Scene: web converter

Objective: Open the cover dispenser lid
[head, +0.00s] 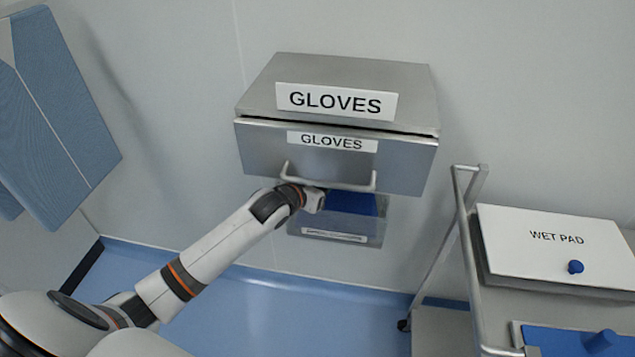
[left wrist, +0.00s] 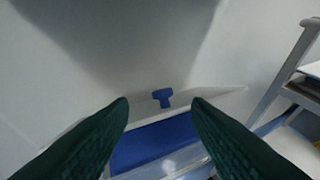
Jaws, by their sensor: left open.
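A dispenser box (head: 362,226) with clear walls and blue contents is on the wall below the GLOVES dispenser; its small label is too blurred to read. In the left wrist view, a blue knob (left wrist: 162,97) stands at the back of this box, above its blue contents (left wrist: 158,141). My left arm reaches under the GLOVES dispenser in the head view, where its fingertips are hidden. In the left wrist view my left gripper (left wrist: 160,104) is open, its dark fingers on either side of the knob's line, apparently not touching it. My right gripper is not in view.
The steel GLOVES dispenser (head: 265,145) with a bar handle (head: 325,183) hangs directly above my left wrist. A metal cart (head: 470,240) with a WET PAD box (head: 540,225) stands at the right. Blue panels (head: 60,120) hang at the left. The blue floor between is clear.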

